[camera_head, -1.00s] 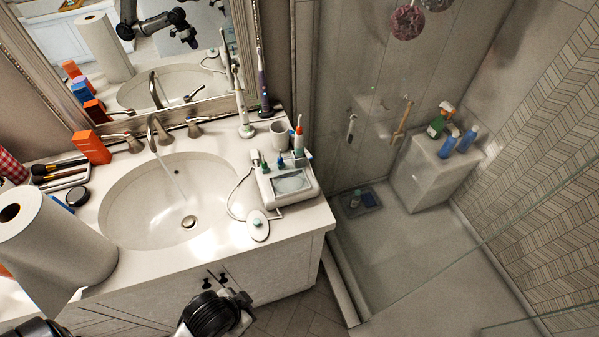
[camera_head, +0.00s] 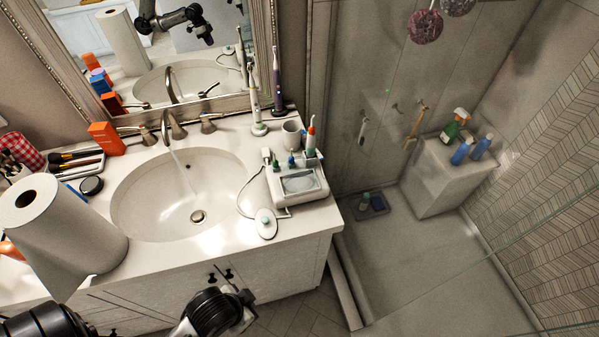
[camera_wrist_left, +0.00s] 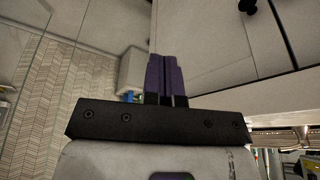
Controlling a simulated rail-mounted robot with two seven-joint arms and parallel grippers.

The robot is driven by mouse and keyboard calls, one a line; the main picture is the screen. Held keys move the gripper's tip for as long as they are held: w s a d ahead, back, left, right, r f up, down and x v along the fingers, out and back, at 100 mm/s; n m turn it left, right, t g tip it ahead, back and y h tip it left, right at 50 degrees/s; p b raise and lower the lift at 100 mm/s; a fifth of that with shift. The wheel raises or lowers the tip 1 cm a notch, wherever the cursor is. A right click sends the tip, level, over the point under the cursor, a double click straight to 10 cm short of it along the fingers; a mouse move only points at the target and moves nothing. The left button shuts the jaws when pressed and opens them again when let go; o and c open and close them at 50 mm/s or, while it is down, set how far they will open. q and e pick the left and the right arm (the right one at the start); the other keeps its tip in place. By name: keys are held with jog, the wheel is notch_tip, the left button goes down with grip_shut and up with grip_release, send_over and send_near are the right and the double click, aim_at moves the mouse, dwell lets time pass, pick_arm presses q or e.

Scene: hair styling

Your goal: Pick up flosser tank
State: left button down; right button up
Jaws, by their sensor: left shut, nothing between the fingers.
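The white water flosser base (camera_head: 312,191) stands on the counter to the right of the sink. A shallow, pale translucent part that looks like its tank (camera_head: 299,184) sits on its top. Small teal and green tips and a white handle with an orange end stand at its back. A white cord runs to a small round white piece (camera_head: 266,222) in front. My left gripper (camera_wrist_left: 166,62) is shut and empty in the left wrist view, beside the cabinet front and away from the flosser. Its fingertips are not clear in the head view. My right gripper is not identifiable.
The sink (camera_head: 180,205) has its tap running. A paper roll (camera_head: 62,235) stands at left. A glass shower wall lies right of the counter.

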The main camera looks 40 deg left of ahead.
pick_arm(q)
jog(key=shift+c, duration=0.9)
grip_release()
jog(key=shift+a, duration=0.1)
